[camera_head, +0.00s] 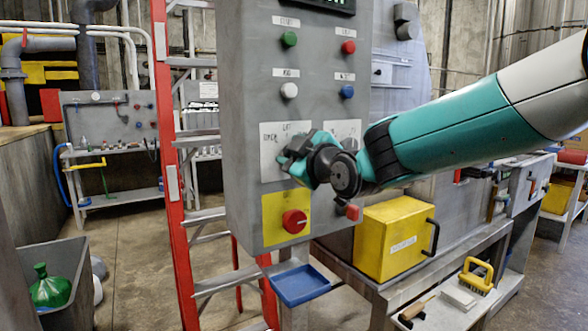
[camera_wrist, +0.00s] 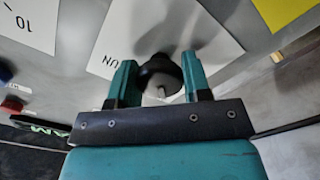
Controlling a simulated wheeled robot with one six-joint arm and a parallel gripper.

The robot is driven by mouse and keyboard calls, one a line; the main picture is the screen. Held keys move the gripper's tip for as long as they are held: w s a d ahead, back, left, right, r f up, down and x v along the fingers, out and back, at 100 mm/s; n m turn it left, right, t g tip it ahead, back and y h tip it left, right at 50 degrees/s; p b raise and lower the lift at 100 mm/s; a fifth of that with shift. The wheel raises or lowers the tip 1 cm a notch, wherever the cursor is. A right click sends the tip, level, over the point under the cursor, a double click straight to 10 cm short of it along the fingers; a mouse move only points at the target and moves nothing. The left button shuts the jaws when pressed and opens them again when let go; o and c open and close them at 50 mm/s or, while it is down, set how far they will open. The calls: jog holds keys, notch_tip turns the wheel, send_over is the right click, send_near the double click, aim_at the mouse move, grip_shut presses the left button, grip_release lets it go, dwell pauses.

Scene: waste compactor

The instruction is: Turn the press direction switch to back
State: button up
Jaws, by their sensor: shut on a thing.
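A grey control panel (camera_head: 240,120) stands in the middle of the head view. It carries a white switch plate (camera_head: 275,143) with small lettering, partly covered by my gripper. My gripper (camera_head: 292,157) reaches in from the right to this plate. In the wrist view, my gripper (camera_wrist: 158,88) is shut on a dark round switch knob (camera_wrist: 160,70), one teal finger on each side. The knob stands out from the plate (camera_wrist: 110,45), where the letters "UN" show. In the head view my gripper hides the knob, and its pointing direction cannot be told.
A second white plate (camera_head: 343,132) is to the right, partly behind my gripper. Green (camera_head: 289,39), red (camera_head: 348,47), white (camera_head: 289,90) and blue (camera_head: 347,91) buttons sit above. A red emergency knob (camera_head: 294,221) on yellow sits below. A red ladder (camera_head: 172,170) stands left.

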jog(key=shift+n+b, duration=0.3)
jog(key=shift+n, duration=0.1)
jog(key=o, duration=0.9)
jog(key=b+v, duration=0.5)
jog(key=v, duration=1.2)
jog(key=shift+s+d, duration=0.15)
jog(key=shift+s, duration=0.05)
